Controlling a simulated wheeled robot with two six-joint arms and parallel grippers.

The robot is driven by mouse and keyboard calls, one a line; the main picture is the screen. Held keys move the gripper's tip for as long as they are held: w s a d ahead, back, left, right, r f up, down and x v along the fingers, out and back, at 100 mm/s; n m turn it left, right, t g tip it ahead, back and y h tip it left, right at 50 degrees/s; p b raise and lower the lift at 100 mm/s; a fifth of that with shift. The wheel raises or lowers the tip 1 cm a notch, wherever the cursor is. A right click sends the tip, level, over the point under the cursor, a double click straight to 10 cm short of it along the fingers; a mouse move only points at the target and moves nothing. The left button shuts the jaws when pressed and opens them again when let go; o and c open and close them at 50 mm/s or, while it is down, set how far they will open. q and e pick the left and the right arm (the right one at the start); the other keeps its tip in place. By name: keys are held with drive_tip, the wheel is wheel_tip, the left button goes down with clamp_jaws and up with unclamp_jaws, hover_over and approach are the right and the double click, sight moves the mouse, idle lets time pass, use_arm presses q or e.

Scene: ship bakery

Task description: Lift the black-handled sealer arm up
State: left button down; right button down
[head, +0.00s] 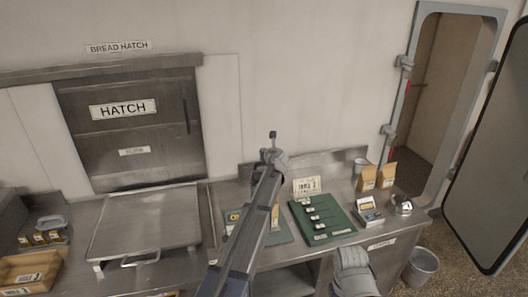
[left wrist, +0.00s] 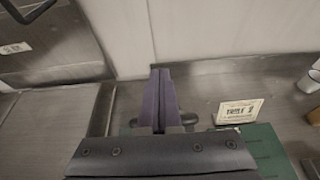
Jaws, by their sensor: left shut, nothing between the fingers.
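My left arm (head: 250,230) reaches up across the bench in the head view. Its gripper, as far as I can make out, is the thin shape (head: 272,142) at the top, against the wall. In the left wrist view the left gripper (left wrist: 161,78) shows its two dark fingers shut together and empty. Two dark rounded ends (left wrist: 188,119) stick out beside the fingers. I cannot tell whether they are the sealer's black handle. The sealer cannot be made out clearly; my arm covers the bench there. The right wrist (head: 355,272) shows at the bottom, its fingers out of view.
A green board (head: 337,229) with small pieces lies right of my arm, with a card (head: 306,187) behind it. A metal lid (head: 145,220) lies left.

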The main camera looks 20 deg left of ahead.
use_arm(q)
drive_tip(key=s+d+r+p, duration=0.5)
drive_tip(key=s+r+p, duration=0.3)
drive_tip(key=shift+s+d, duration=0.2)
drive_tip(key=shift+d, duration=0.1)
